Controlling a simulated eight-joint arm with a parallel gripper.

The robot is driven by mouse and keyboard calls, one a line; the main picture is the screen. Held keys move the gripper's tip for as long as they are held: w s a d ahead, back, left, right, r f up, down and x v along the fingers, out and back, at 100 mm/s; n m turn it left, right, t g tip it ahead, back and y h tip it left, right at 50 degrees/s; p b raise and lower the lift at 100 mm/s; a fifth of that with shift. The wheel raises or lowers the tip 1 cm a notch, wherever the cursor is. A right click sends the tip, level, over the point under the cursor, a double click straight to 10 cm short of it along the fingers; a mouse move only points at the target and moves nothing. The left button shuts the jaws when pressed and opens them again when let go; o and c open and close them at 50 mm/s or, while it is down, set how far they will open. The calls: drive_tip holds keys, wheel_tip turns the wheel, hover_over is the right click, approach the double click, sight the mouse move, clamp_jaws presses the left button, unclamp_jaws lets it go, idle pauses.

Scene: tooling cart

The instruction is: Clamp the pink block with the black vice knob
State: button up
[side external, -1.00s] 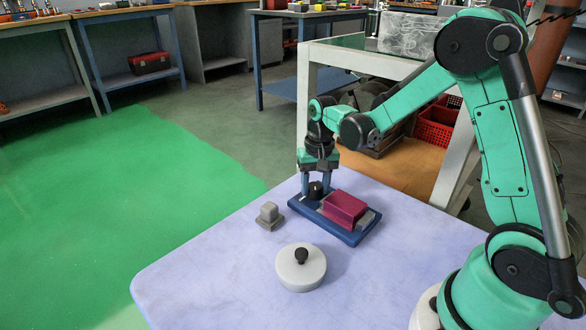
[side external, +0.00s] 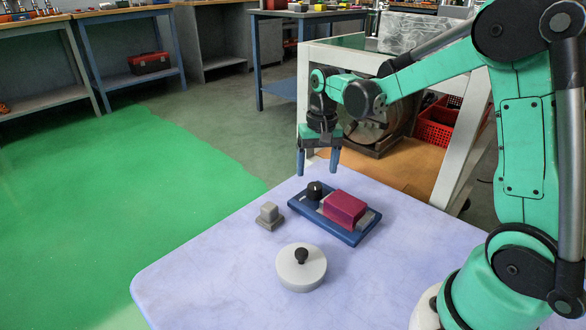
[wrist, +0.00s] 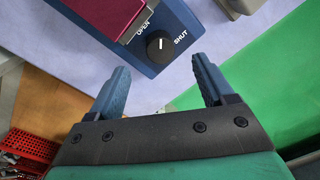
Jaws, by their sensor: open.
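The pink block (side external: 345,208) sits in the blue vice (side external: 349,237) on the table. It also shows at the top of the wrist view (wrist: 100,14). The round black vice knob (side external: 315,190) is at the vice's far-left end. In the wrist view the knob (wrist: 160,46) has a white mark pointing between the printed words OPEN and SHUT. My gripper (side external: 317,170) is open and empty, its fingers raised above and behind the knob, apart from it. I cannot tell whether the vice jaws press on the block.
A small grey block on a base (side external: 269,215) stands left of the vice. A round white disc with a black knob (side external: 301,268) lies in front. The table (side external: 220,275) is clear at the front left. Its far edge is close behind the vice.

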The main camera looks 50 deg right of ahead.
sight(315, 185)
drive_tip(key=shift+r, duration=0.25)
drive_tip(key=n, duration=0.6)
drive_tip(key=shift+a+r, duration=0.1)
drive_tip(key=shift+a, duration=0.05)
drive_tip(key=n, duration=0.5)
drive_tip(key=shift+a+h, duration=0.1)
drive_tip(key=shift+h, duration=0.2)
drive_tip(key=shift+n, duration=1.2)
drive_tip(key=shift+w+f, duration=0.1)
drive_tip(key=shift+f, duration=2.65)
